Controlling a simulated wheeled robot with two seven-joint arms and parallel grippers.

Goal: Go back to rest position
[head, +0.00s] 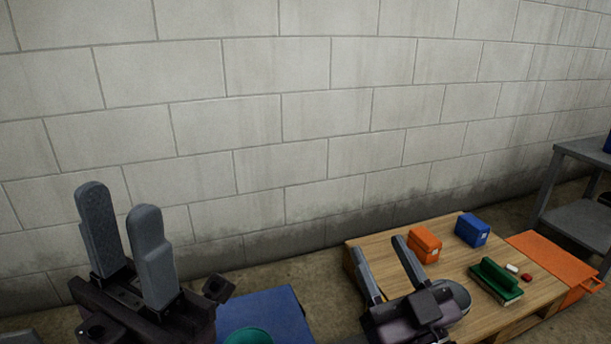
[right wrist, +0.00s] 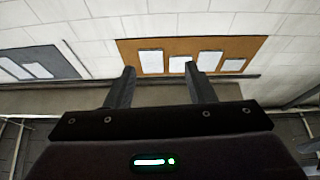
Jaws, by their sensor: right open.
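My left gripper (head: 119,200) is at the lower left of the head view, its two grey fingers pointing up with a gap between them and nothing held. My right gripper (head: 380,245) is at the lower middle, in front of the left end of the wooden table (head: 453,252) in the picture. Its fingers are apart and empty. In the right wrist view the right gripper (right wrist: 158,72) also shows apart, with a brown board (right wrist: 222,54) bearing white sheets on the wall beyond.
On the table are an orange box (head: 425,246), a blue box (head: 472,230), a green block-like object (head: 497,279) and small white and red pieces. A blue surface (head: 283,309) lies between my grippers. An orange container (head: 555,262) and grey shelf (head: 575,218) stand right.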

